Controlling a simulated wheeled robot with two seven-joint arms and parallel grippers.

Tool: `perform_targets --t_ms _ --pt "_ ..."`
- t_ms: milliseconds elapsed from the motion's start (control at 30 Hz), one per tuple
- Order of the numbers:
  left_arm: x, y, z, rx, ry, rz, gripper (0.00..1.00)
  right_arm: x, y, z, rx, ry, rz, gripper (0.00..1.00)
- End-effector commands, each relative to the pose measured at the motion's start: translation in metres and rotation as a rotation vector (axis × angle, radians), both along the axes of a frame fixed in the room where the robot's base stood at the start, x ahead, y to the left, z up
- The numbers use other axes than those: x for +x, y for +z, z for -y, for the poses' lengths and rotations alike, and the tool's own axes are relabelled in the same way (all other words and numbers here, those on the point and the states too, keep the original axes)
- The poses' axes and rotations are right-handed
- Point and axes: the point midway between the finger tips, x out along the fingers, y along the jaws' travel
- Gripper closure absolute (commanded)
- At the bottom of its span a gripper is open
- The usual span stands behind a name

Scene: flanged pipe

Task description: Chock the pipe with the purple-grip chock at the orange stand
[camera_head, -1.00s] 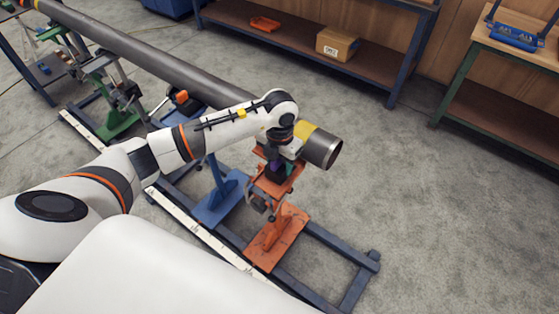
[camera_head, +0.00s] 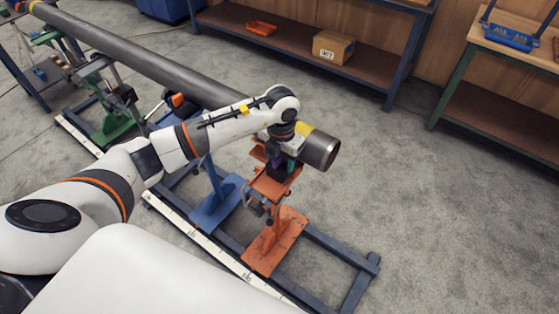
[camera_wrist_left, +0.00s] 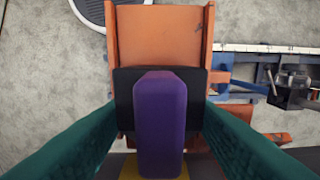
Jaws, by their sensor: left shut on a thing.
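The chock, a black block with a purple grip (camera_wrist_left: 160,120), is at the top of the orange stand (camera_head: 274,240). My left gripper (camera_head: 284,165) has its teal fingers shut on the chock, one on each side of the black block. The wrist view shows the stand's orange channel (camera_wrist_left: 160,35) beyond the block. The long grey pipe (camera_head: 150,62) runs from upper left to an open end near the orange stand, with a yellow band (camera_head: 306,130) near that end. My wrist partly hides the pipe there. I cannot tell whether the chock touches the pipe. My right gripper is not in view.
A blue stand (camera_head: 222,200) and a green stand (camera_head: 115,125) stand farther left along the dark floor frame (camera_head: 350,258). A shelf with a cardboard box (camera_head: 333,46) and an orange tray (camera_head: 262,28) is behind. Open floor lies to the right.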

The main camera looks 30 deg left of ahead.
Motion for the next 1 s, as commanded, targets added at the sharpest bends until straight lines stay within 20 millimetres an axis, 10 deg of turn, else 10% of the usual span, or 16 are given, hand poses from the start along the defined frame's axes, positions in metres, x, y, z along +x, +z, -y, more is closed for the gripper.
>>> perform_targets --t_ms 600,633,733,1000 --pt "0.012 0.000 0.002 0.000 0.000 0.001 0.79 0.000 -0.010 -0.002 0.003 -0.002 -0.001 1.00" --pt "0.012 0.000 0.001 0.000 0.000 0.001 0.46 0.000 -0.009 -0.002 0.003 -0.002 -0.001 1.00" --pt "0.012 0.000 0.001 0.000 0.000 0.001 0.30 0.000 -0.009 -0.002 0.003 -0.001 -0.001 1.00" --pt "0.011 -0.001 0.001 0.001 0.000 -0.001 0.26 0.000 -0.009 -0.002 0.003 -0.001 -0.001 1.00"
